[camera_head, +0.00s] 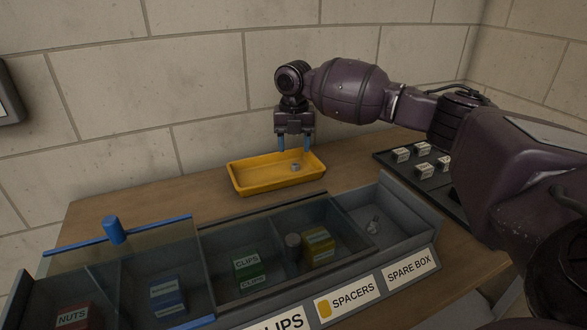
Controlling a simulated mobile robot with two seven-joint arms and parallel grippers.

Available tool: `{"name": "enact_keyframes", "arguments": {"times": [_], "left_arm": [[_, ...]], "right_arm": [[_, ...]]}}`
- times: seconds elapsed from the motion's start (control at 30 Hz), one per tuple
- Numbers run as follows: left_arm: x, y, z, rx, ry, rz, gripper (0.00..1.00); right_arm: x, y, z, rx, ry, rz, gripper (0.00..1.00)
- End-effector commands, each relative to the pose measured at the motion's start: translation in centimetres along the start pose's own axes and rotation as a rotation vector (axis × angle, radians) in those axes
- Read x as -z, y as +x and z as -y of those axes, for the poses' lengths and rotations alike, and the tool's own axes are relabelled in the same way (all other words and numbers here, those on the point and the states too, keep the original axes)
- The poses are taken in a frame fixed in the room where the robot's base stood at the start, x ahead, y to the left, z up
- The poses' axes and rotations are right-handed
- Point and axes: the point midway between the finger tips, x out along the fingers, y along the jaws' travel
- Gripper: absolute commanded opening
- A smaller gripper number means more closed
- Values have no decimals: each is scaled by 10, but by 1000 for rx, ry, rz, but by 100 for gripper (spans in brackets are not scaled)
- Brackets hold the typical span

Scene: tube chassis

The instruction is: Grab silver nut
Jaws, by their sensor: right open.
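A small silver nut (295,167) lies in the yellow tray (250,187), toward its right back part. My right gripper (294,145) points down above the tray's back right side. Its two blue-tipped fingers are apart, with nothing seen between them. The nut shows just below the fingers. The exact height of the fingertips over the nut is hard to tell. A small shiny metal piece (373,225) lies in the spare box compartment; its kind is too small to tell. My left gripper is not in view.
A divided grey bin with labelled compartments (405,232) stands in front of the tray. A clear lid with a blue edge and knob (114,230) covers its left part. A dark tray (385,160) with several small labelled blocks lies at right. Bare wooden table (130,215) lies left of the yellow tray.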

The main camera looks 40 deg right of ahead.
Motion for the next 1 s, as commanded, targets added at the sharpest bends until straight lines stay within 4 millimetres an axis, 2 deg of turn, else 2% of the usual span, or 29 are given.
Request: {"name": "enact_keyframes", "arguments": {"times": [0.17, 0.5, 0.77, 1.0], "left_arm": [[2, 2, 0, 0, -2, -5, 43], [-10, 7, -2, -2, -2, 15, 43], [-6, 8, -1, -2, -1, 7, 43], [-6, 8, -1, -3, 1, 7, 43]], "right_arm": [[-1, 10, 1, 0, 1, 0, 53], [-2, 54, 4, 3, 0, -3, 53], [-2, 54, 3, -2, 1, 2, 53], [-2, 54, 3, -1, 1, 1, 18]]}}
